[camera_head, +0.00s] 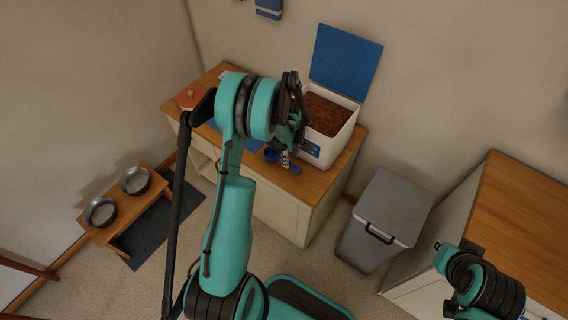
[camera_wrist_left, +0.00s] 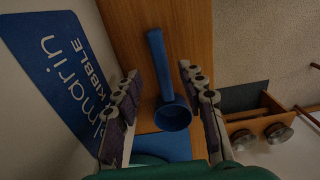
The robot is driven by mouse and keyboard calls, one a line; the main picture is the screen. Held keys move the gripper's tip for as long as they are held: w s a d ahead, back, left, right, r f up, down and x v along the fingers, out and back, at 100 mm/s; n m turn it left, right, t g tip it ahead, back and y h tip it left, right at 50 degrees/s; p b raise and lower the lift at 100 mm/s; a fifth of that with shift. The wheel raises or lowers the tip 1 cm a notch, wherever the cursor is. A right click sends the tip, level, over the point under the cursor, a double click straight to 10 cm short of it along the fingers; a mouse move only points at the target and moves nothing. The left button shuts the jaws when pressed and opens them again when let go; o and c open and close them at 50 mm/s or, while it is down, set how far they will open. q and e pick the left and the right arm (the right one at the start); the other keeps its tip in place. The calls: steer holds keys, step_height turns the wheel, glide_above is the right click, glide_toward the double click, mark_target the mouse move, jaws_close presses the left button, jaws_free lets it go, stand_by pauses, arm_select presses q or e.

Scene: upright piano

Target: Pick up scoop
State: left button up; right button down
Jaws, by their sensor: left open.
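The blue scoop (camera_wrist_left: 172,116) lies on the wooden cabinet top in the left wrist view, its round cup nearer me and its handle pointing away. In the head view the scoop (camera_head: 271,155) is partly hidden by my left gripper (camera_head: 287,156), which hangs just above it. In the left wrist view my left gripper (camera_wrist_left: 160,82) is open, with one finger on each side of the scoop. I cannot tell whether either finger touches it. Of my right arm, only links show at the lower right of the head view.
A white kibble bin (camera_head: 343,140) with its blue lid (camera_head: 345,58) raised stands close beside the scoop. A blue mat (camera_wrist_left: 174,147) lies near the cup. A grey bin (camera_head: 388,210) and a raised bowl stand (camera_head: 118,222) are on the floor.

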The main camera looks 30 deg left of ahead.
mark_target(290, 163)
arm_select(q)
step_height(290, 163, down, 4)
steer(key=shift+s+f+b, duration=0.1)
steer(key=shift+f+b, duration=0.15)
steer(key=shift+b, duration=0.75)
steer(key=shift+r, duration=0.15)
jaws_close()
steer(key=shift+r+p, duration=0.35)
steer(key=shift+r, duration=0.1)
steer(key=r+p, duration=0.1)
steer(key=r, duration=0.1)
steer(key=r+p, duration=0.1)
steer(key=r, duration=0.1)
steer(key=shift+s+d, duration=0.15)
steer(key=shift+d, duration=0.05)
steer(key=s+d+r+p, duration=0.3)
steer(key=s+d+r, duration=0.3)
steer(key=s+d, duration=0.1)
steer(key=shift+s+d, duration=0.25)
steer(key=shift+d, duration=0.45)
